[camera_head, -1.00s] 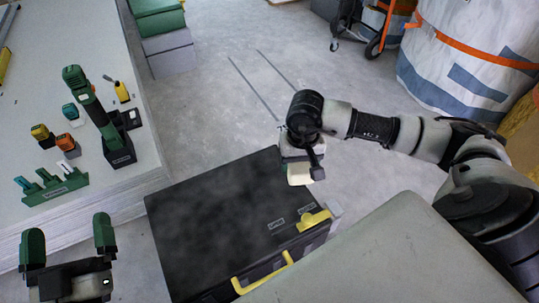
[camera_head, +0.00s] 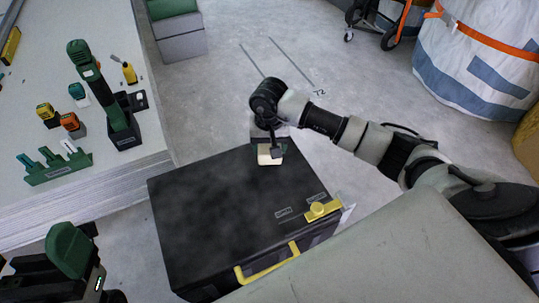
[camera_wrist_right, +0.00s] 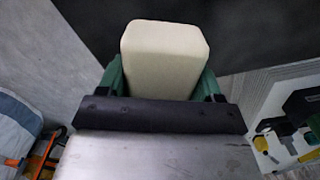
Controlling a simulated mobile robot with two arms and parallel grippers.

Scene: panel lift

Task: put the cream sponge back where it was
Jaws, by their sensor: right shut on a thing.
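The cream sponge (camera_head: 270,154) is a small pale block at the far edge of the black case in the head view. My right gripper (camera_head: 271,150) is shut on it from above. In the right wrist view the sponge (camera_wrist_right: 165,60) sits between the green fingers of the right gripper (camera_wrist_right: 163,82), with the dark case lid (camera_wrist_right: 255,30) behind it. I cannot tell whether the sponge touches the lid. My left gripper (camera_head: 80,265) is at the lower left of the head view, partly cut off; its opening cannot be judged.
The black case (camera_head: 225,215) has a yellow handle (camera_head: 268,264) and a yellow latch (camera_head: 321,210). A pale panel stack (camera_head: 120,185) at left carries a drill (camera_head: 100,92), a green rack (camera_head: 57,165) and small tools. A white bag (camera_head: 475,60) stands far right. Open floor lies beyond the case.

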